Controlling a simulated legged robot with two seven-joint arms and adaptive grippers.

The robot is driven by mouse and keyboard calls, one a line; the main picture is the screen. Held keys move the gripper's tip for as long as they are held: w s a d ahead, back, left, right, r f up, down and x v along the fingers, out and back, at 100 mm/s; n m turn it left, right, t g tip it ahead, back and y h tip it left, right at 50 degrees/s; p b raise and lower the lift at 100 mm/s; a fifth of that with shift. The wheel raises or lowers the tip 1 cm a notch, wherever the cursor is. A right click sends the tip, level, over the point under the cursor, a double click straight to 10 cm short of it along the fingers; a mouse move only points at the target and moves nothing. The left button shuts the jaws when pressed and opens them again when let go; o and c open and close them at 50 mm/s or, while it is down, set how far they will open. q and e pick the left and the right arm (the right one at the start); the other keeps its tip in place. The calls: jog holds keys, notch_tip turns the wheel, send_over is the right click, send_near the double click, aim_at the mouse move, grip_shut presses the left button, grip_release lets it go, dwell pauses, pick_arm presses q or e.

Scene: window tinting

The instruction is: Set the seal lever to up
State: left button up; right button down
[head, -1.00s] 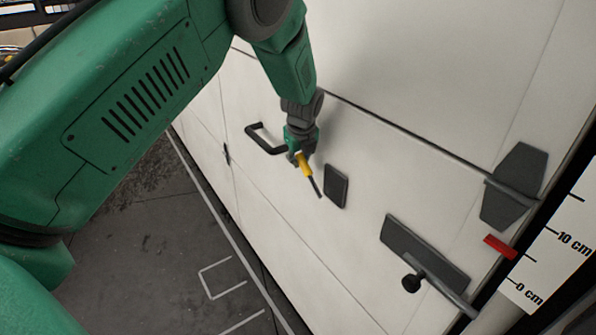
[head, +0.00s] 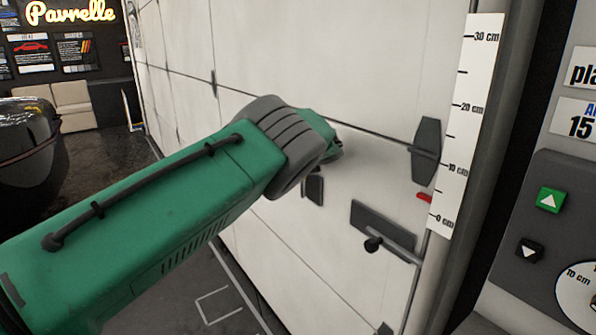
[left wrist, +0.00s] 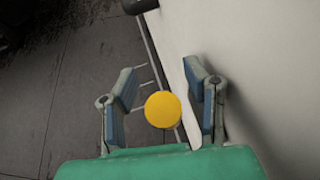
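A dark plate (head: 367,219) with a bar and a round black knob (head: 373,244) is on the white door, at lower right in the head view. The bar slants down to the right from the knob; this looks like the seal lever. My left arm reaches toward the door, left of the knob and apart from it. Its gripper is hidden behind the arm in the head view. In the left wrist view my left gripper (left wrist: 160,92) is open beside the white door, with a yellow round thing (left wrist: 163,109) between the fingers, apparently not touching them. My right gripper is not in view.
A dark bracket (head: 426,151), a red marker (head: 424,197) and a centimetre scale (head: 465,125) line the door's right edge. A small dark block (head: 315,188) is near my arm. A control panel (head: 545,225) with arrow buttons and a dial stands at far right.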

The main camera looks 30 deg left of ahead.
pick_arm(q)
jog(key=v, duration=1.1)
jog(key=shift+d+r, duration=0.25)
jog(key=shift+s, duration=0.1)
